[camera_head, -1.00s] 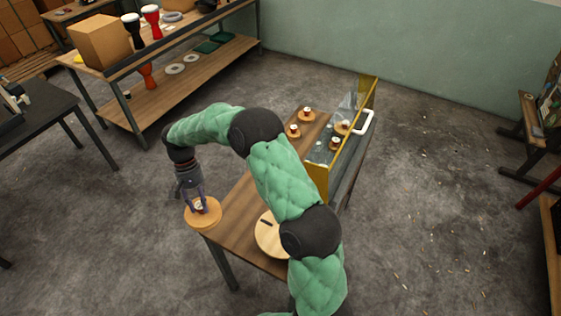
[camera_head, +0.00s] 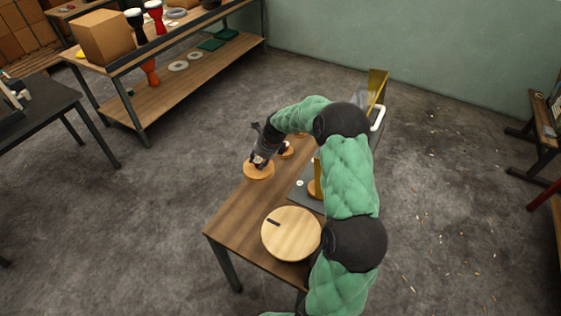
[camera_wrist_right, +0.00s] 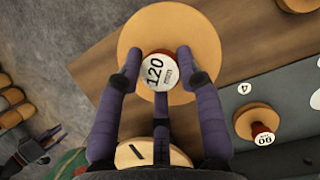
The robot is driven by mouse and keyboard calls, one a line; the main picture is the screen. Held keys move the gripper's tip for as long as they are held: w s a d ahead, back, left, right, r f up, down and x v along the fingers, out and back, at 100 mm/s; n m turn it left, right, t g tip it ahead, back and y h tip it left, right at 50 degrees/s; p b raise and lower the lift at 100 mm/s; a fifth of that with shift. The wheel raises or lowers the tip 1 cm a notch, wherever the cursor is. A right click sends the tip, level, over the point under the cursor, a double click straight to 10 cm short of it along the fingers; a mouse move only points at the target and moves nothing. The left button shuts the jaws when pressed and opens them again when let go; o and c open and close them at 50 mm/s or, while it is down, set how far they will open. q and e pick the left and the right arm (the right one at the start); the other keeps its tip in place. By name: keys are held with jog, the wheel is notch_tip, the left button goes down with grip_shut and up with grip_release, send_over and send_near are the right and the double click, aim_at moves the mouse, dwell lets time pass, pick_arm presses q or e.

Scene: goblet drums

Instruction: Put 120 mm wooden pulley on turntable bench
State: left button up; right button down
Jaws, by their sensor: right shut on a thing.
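The wooden pulley (camera_head: 258,171) is a round orange-brown disc with a red-brown hub. Its white top reads 120 in the right wrist view (camera_wrist_right: 205,50). My right gripper (camera_head: 263,160) is shut on the hub from above; its fingers also show in the right wrist view (camera_wrist_right: 158,68). The disc overlaps the far left edge of the wooden bench (camera_head: 235,222); I cannot tell whether it touches the top. A pale round turntable (camera_head: 291,236) with a dark slot is at the bench's near end.
Smaller pulleys, one (camera_head: 287,151) just right of the gripper, stand at the bench's far part. A grey board (camera_wrist_right: 285,100) with numbered spots and a yellow-edged guard (camera_head: 377,85) flank the right side, partly behind my arm. The near left bench top is clear.

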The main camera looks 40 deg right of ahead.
aim_at(266, 169)
jog(key=shift+d+f, duration=0.2)
jog(key=shift+f, duration=0.4)
jog(key=shift+f+b, duration=1.35)
jog(key=shift+f, duration=3.05)
jog(key=shift+f, duration=0.15)
jog(key=c, duration=0.8)
grip_release()
jog(key=p+v, duration=0.2)
jog(key=v, duration=1)
jog(key=shift+a+p, duration=0.1)
jog(key=shift+p, duration=0.3)
